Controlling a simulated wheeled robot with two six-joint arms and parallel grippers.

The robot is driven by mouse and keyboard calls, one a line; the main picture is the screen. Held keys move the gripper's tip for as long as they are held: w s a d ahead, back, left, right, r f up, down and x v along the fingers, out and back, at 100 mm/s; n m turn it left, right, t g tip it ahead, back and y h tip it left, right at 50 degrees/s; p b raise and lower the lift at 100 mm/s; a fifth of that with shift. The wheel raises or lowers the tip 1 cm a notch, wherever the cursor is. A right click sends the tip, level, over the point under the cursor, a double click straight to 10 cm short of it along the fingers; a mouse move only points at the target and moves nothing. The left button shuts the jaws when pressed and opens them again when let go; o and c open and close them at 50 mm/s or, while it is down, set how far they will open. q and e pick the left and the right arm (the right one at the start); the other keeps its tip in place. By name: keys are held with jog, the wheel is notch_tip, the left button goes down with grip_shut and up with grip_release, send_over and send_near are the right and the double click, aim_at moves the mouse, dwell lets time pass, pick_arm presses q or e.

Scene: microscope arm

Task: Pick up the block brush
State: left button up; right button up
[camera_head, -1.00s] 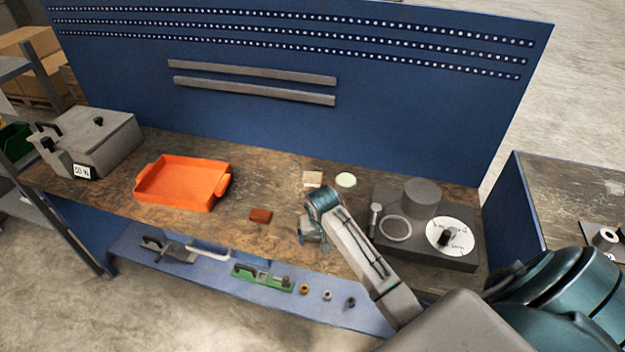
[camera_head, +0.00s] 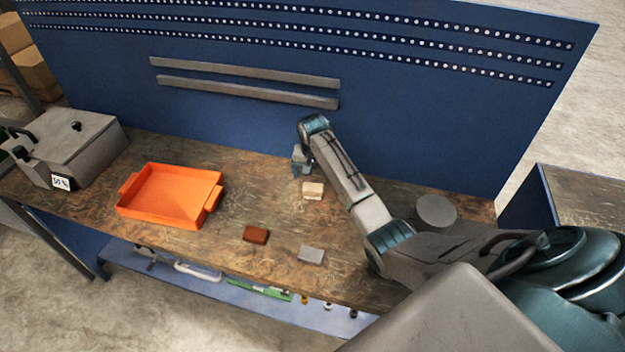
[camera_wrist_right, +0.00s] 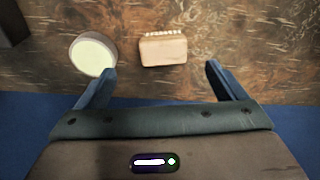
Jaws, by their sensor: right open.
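The block brush (camera_head: 313,190), a small pale wooden block, lies on the brown workbench in the head view. In the right wrist view the brush (camera_wrist_right: 163,51) shows its bristles along the top edge. My right gripper (camera_head: 301,166) is just behind the brush in the head view, above the bench. In the right wrist view the right gripper (camera_wrist_right: 160,70) is open and empty, and the brush lies ahead of the gap between its fingers, not between them. My left gripper is not in view.
A round pale-green-topped item (camera_wrist_right: 92,55) lies left of the brush in the wrist view. A red-brown block (camera_head: 256,235) and grey block (camera_head: 311,255) lie near the front edge. An orange tray (camera_head: 165,222) and grey case (camera_head: 80,150) stand left; a blue panel (camera_head: 240,120) rises behind.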

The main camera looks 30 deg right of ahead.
aim_at(313, 187)
jog(key=shift+w+d+f, duration=0.1)
jog(key=shift+w+f, duration=0.05)
jog(key=shift+f, duration=0.3)
jog(key=shift+w+d+f, duration=0.1)
jog(key=shift+w+f, duration=0.05)
jog(key=shift+f, duration=0.3)
jog(key=f, duration=0.1)
jog(key=f+b, duration=0.1)
jog(key=shift+s+a+f, duration=0.15)
jog(key=shift+s+f, duration=0.05)
jog(key=shift+f, duration=0.25)
jog(key=shift+w+f, duration=0.2)
jog(key=shift+f, duration=0.05)
jog(key=b, duration=0.1)
jog(key=f+b, duration=0.2)
jog(key=shift+w+d, duration=0.3)
jog(key=f+b, duration=0.1)
jog(key=b, duration=0.1)
jog(key=f+b, duration=0.2)
jog(key=shift+w+d+b, duration=0.15)
jog(key=shift+w+b, duration=0.2)
jog(key=shift+b, duration=0.05)
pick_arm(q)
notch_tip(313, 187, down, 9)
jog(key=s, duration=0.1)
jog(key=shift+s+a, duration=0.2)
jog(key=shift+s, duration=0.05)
pick_arm(e)
jog(key=shift+r, duration=0.15)
